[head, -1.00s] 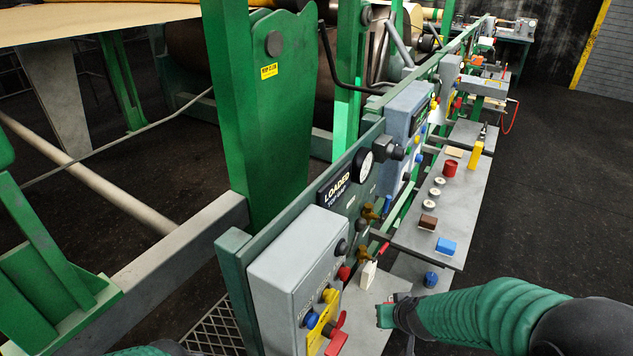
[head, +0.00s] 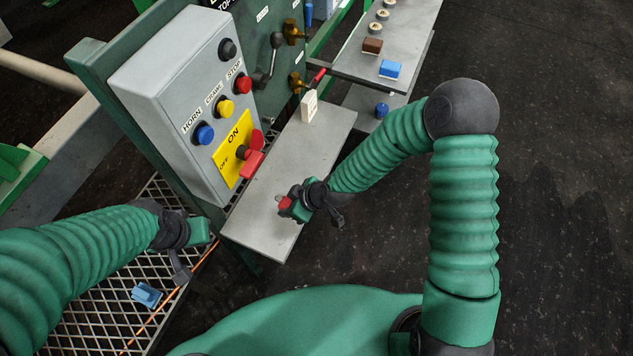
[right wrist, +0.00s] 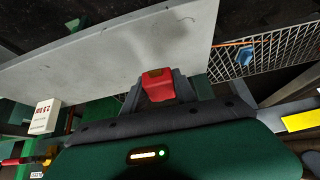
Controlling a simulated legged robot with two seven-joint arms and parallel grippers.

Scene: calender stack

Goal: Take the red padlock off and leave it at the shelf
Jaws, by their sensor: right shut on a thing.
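My right gripper (head: 287,204) is shut on the red padlock (right wrist: 158,85), a small red block with a brassy patch. In the right wrist view the padlock sits between the dark fingers; any shackle is hidden. In the head view the gripper is over the near part of the grey shelf (head: 262,212); I cannot tell if the padlock touches it. A red switch handle (head: 252,163) is on the yellow ON/OFF plate (head: 228,160) above the shelf. My left gripper (head: 200,231) is left of the shelf, over the grating; its jaw opening is unclear.
A white block (head: 309,106) stands at the shelf's far end. The grey button box (head: 170,90) rises along the shelf's left side. A blue object (head: 146,294) lies on the metal grating (head: 85,322). A higher shelf (head: 345,65) holds several small items. The shelf's middle is clear.

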